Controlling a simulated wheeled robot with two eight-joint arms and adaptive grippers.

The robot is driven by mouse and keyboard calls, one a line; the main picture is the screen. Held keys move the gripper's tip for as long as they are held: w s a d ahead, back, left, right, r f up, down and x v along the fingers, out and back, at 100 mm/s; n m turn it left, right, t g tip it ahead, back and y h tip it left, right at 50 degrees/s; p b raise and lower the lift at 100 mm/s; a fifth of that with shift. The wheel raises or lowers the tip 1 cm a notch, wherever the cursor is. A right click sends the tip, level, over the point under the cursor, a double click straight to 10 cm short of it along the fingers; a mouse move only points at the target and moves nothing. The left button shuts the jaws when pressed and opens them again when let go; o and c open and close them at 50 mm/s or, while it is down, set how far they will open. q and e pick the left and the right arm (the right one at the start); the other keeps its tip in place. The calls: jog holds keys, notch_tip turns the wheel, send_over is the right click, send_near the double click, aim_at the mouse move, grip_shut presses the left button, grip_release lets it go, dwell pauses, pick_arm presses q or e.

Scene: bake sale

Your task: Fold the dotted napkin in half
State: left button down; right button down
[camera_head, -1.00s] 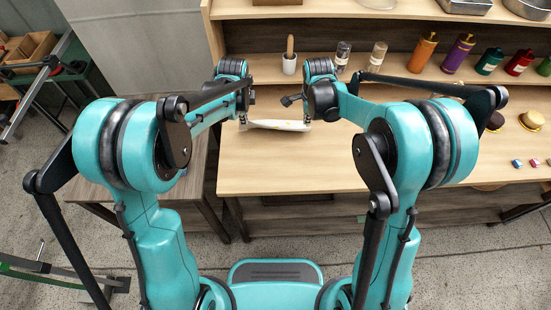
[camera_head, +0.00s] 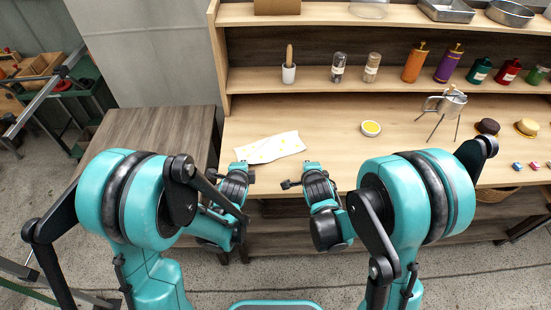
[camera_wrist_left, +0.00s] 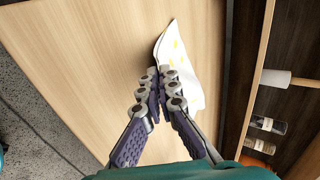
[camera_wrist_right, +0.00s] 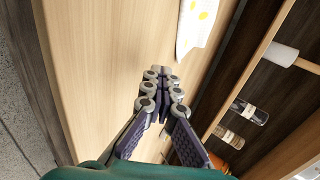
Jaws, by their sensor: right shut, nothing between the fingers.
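The white napkin with yellow dots (camera_head: 270,148) lies on the wooden tabletop near the front left. Its outline is slanted and uneven, and I cannot tell how its layers lie. It also shows in the left wrist view (camera_wrist_left: 184,55), partly behind the fingers, and in the right wrist view (camera_wrist_right: 196,25). My left gripper (camera_wrist_left: 160,70) has its fingertips close together near the napkin; I cannot tell whether they are fully shut. My right gripper (camera_wrist_right: 162,70) is shut and empty, apart from the napkin, to its front right in the head view.
Jars and bottles line the shelf (camera_head: 320,86) behind. A lower dark table (camera_head: 150,135) stands left. The tabletop between napkin and bowl is clear.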

pick_arm(q)
jog(key=shift+s+f, duration=0.1)
jog(key=shift+f, duration=0.05)
pick_arm(e)
jog(key=shift+s+f, duration=0.1)
jog(key=shift+f, duration=0.05)
pick_arm(q)
jog(key=c, duration=1.4)
grip_release()
jog(key=shift+c, duration=0.2)
pick_arm(e)
jog(key=c, duration=1.4)
grip_release()
jog(key=shift+c, duration=0.2)
